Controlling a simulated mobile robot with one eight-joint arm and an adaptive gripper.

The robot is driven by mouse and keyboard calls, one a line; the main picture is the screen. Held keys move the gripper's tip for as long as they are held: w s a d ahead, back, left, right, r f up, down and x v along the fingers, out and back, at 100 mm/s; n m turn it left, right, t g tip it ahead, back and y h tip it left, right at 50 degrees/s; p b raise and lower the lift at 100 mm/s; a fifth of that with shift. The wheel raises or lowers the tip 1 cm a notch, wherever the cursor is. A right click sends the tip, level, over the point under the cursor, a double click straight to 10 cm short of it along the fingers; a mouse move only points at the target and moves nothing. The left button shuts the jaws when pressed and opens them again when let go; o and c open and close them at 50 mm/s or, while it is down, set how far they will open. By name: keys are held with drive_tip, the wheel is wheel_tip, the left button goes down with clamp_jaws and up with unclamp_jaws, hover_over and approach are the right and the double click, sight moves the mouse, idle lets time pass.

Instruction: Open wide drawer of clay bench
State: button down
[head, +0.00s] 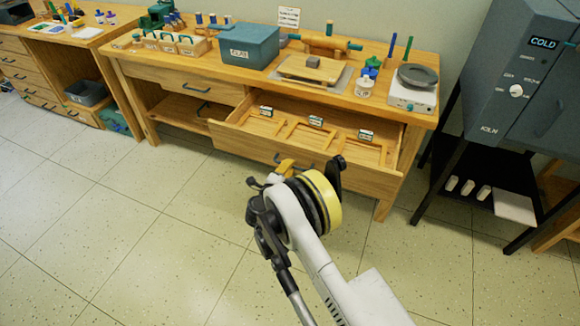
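The clay bench (207,72) is a wooden workbench against the back wall. Its wide drawer (290,150) is pulled out toward me. Inside it are wooden dividers and several small labelled pieces. A dark handle (279,158) shows on the drawer front beside my gripper. My gripper (287,166) is at the drawer front by this handle. The wrist, with a yellow band, blocks part of the view. I cannot tell whether the fingers are around the handle or only touching it, or whether they are shut.
A smaller drawer (188,84) is shut at left. A grey kiln (535,95) stands at right. The tiled floor (120,230) in front is clear.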

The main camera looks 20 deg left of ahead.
drive_tip(key=shift+s+r, duration=0.1)
drive_tip(key=shift+s, duration=0.3)
drive_tip(key=c, duration=1.5)
unclamp_jaws()
drive_tip(key=v, duration=0.7)
drive_tip(key=shift+s, duration=0.3)
drive_tip(key=shift+r, duration=0.1)
